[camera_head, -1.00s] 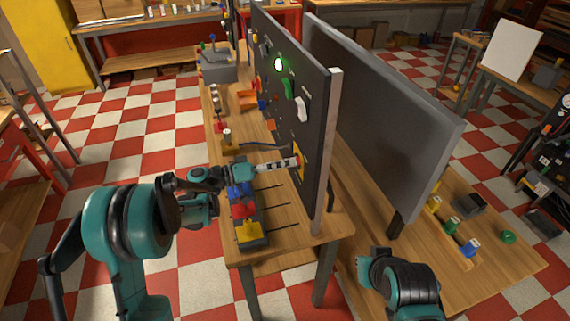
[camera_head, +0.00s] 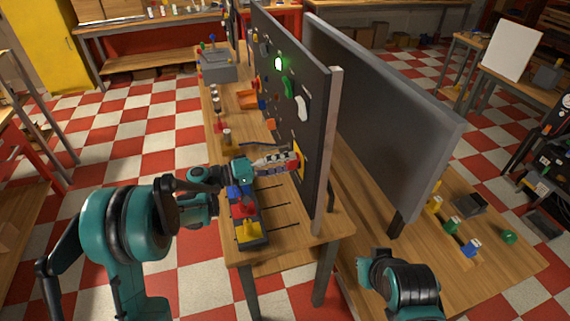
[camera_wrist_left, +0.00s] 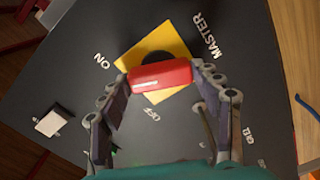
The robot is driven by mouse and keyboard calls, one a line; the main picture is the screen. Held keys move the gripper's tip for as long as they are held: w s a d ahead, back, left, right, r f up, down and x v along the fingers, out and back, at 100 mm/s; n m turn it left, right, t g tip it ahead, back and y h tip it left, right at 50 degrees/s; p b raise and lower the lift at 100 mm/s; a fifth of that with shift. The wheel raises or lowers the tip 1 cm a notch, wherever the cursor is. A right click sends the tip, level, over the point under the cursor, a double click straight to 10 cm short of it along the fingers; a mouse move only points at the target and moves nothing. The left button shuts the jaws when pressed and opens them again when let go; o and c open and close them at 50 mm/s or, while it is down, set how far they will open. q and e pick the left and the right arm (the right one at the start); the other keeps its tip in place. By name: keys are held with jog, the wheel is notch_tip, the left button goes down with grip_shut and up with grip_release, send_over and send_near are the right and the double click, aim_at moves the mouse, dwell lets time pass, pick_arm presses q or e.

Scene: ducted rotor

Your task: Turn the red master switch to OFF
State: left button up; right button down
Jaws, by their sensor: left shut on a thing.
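The red master switch (camera_wrist_left: 160,75) is a bar-shaped handle on a black hub, over a yellow square plate (camera_wrist_left: 181,49) on a dark panel. White ON, OFF and MASTER lettering surrounds it. In the left wrist view the bar lies nearly level, between ON at upper left and OFF below. My left gripper (camera_wrist_left: 162,78) is shut on the bar, one fingertip at each end. In the head view my left gripper (camera_head: 283,162) reaches the panel's lower near part, and the yellow plate (camera_head: 301,147) shows behind it. Only a link of my right arm shows, at the bottom right.
The upright panel (camera_head: 315,180) stands on a wooden bench. A tray of blue, red and yellow pieces (camera_head: 249,232) lies below my left gripper. A white rocker (camera_head: 302,107), a green handle (camera_head: 288,87) and a lit green lamp (camera_head: 278,64) sit higher on the panel.

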pick_arm(q)
jog(key=n, duration=0.7)
jog(key=shift+b, duration=0.35)
jog(key=n, duration=0.6)
jog(key=shift+n, duration=0.4)
jog(key=o, duration=1.1)
jog(key=v, duration=1.2)
